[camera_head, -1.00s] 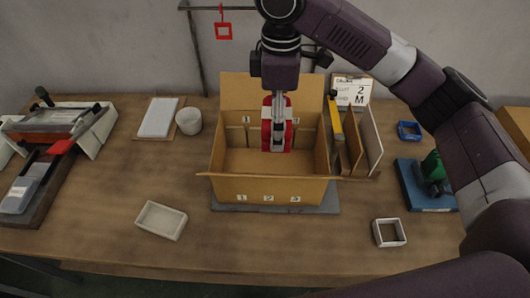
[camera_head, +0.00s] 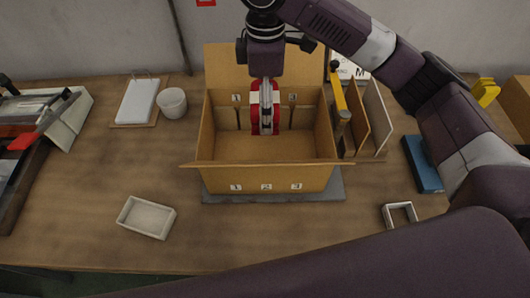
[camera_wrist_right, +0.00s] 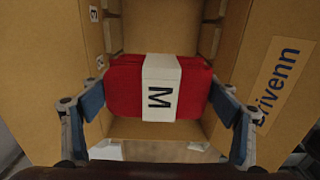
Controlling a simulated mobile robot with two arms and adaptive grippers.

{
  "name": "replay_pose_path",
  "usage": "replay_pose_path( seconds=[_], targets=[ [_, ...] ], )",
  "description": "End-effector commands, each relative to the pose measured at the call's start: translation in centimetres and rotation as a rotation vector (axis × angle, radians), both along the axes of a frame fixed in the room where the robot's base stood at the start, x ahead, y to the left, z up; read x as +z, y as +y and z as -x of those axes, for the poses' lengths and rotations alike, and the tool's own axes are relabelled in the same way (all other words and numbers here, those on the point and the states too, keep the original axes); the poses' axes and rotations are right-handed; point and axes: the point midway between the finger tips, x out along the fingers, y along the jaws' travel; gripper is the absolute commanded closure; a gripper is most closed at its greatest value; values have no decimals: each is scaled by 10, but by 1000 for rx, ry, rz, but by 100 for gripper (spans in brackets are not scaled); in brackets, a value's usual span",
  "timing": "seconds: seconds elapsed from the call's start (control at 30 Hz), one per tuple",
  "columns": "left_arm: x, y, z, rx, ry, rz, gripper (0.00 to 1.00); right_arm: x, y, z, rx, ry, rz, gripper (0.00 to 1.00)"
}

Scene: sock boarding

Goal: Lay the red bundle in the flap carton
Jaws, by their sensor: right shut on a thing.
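The red bundle (camera_head: 256,116) has a white band; in the right wrist view the red bundle (camera_wrist_right: 126,88) shows the letter M on that band. My right gripper (camera_head: 265,121) is shut on it, with blue-padded fingers at both its ends in the right wrist view. The flap carton (camera_head: 266,178) stands open on a grey mat, its back flap raised and labels 1, 2 and 3 on its front. The bundle is at the carton's opening, toward the back wall and near the numbered slots. Whether it touches the carton floor cannot be told. My left gripper is not in view.
Upright boards (camera_head: 374,116) and a yellow-topped piece stand close on the carton's right. A shallow tray (camera_head: 146,217) lies front left, a small square frame (camera_head: 399,215) front right.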

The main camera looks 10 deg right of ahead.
Motion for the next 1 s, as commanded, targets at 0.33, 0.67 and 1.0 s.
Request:
replay_pose_path(
  seconds=[0.33, 0.67, 1.0],
  targets=[
    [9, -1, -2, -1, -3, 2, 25, -93, -1, 2, -1, 5, 2, 50],
    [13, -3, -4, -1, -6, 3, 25, -135, 0, 1, 0, 1, 1, 50],
    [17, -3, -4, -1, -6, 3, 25, -175, 0, 1, 0, 0, 0, 50]
  ],
)
